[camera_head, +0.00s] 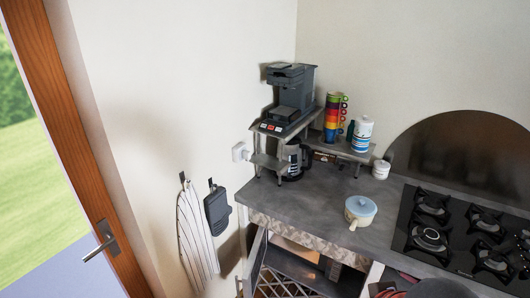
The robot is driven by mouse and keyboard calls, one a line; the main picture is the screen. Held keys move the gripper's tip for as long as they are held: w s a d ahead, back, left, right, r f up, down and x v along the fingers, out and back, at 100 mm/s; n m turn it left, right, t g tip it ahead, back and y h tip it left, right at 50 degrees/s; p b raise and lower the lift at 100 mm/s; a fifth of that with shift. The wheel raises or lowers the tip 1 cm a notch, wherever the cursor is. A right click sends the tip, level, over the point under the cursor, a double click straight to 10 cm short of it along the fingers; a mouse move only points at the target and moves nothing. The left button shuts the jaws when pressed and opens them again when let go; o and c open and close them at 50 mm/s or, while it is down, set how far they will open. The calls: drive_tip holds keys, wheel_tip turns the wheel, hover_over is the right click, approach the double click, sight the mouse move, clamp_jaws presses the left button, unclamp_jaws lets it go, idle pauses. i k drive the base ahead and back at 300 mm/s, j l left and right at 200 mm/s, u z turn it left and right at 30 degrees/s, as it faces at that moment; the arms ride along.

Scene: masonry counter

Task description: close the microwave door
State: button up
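No microwave can be told for certain. Below the counter's front edge is an open dark compartment (300,268), and a narrow door or panel (256,262) stands open at its left side. I cannot tell whether this is the microwave or a cupboard, because the bottom picture edge cuts it off. My gripper is not in view. A dark rounded shape at the bottom right edge may be part of my arm, but too little of it shows to tell.
A striped cloth (197,235) hangs on the wall. A wood-framed glass door (62,120) is at left.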

sight(251, 276)
drive_tip(key=i+j+z, duration=0.15)
drive_tip(key=j+z, duration=0.15)
drive_tip(key=j, duration=0.95)
drive_tip(key=j+z, duration=0.35)
drive_tip(key=j, duration=0.9)
drive_tip(key=i+l+z, duration=0.15)
drive_tip(key=i, duration=0.35)
drive_tip(key=i+l+z, duration=0.2)
drive_tip(key=i, duration=0.3)
